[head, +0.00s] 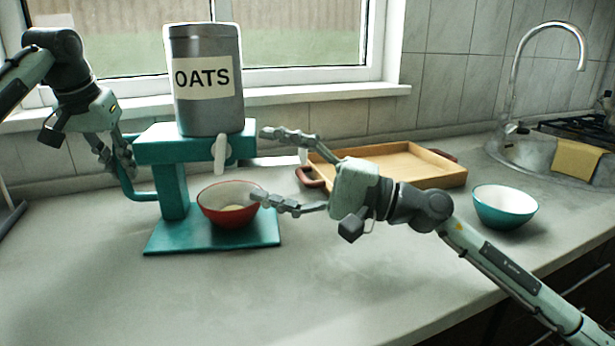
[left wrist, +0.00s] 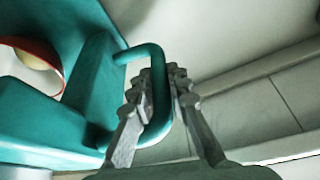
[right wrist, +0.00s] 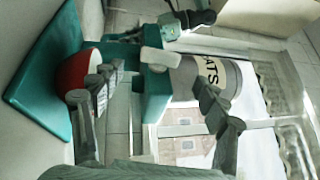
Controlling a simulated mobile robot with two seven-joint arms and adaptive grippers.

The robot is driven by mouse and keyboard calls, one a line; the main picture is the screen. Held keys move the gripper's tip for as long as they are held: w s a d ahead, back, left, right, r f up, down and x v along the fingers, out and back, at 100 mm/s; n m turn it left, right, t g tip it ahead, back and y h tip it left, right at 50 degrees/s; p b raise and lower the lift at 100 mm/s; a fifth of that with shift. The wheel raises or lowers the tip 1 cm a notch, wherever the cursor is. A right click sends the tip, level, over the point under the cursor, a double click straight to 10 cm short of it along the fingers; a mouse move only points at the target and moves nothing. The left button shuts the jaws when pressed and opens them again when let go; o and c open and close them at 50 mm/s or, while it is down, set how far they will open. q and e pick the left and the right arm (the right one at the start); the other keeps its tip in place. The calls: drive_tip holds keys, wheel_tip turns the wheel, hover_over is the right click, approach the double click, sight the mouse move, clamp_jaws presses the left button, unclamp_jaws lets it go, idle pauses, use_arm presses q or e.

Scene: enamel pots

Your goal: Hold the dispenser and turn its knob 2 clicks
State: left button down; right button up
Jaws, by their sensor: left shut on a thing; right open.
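The dispenser is a teal stand (head: 172,190) with a grey canister (head: 208,108) labelled OATS on top. Its white knob (head: 220,153) is on the front, pointing roughly downward; it also shows in the right wrist view (right wrist: 160,60). My left gripper (head: 122,163) is shut on the teal side handle (head: 138,192); the left wrist view shows the handle (left wrist: 158,100) between its fingers. My right gripper (head: 262,164) is open and empty, to the right of the knob and apart from it. A red bowl (head: 225,213) stands on the dispenser's base, with a little pale content inside.
A wooden tray (head: 440,178) lies behind my right gripper. A teal and white bowl (head: 504,208) stands to the right. A sink with a tap (head: 514,75) and a yellow cloth (head: 577,160) are at the far right. The front of the counter (head: 300,290) is clear.

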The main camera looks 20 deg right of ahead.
sight(221, 138)
drive_tip(key=v, duration=0.7)
drive_tip(key=shift+a+r, duration=0.15)
drive_tip(key=shift+a, duration=0.05)
drive_tip(key=c, duration=0.4)
drive_tip(key=a+r+n+g, duration=0.2)
drive_tip(key=r, duration=0.2)
drive_tip(key=w+a+r+n+g, duration=0.1)
drive_tip(key=a+r+n+g, duration=0.1)
drive_tip(key=a+r+n, duration=0.1)
drive_tip(key=a+r+n+g, duration=0.2)
drive_tip(key=a+r, duration=0.1)
drive_tip(key=r, duration=0.1)
drive_tip(key=shift+w+r+n+h, duration=0.3)
drive_tip(key=shift+w+r, duration=0.05)
drive_tip(key=shift+r, duration=0.05)
drive_tip(key=c, duration=0.6)
drive_tip(key=shift+o, duration=0.2)
drive_tip(key=a+g+h, duration=0.2)
drive_tip(key=a+h, duration=0.4)
drive_tip(key=h, duration=0.4)
drive_tip(key=w+d+r+m+t+h, duration=0.1)
drive_tip(key=d+r+m+h, duration=0.2)
drive_tip(key=h, duration=0.2)
drive_tip(key=x, duration=1.1)
drive_tip(key=shift+w+d+f, duration=0.1)
drive_tip(key=shift+w, duration=0.1)
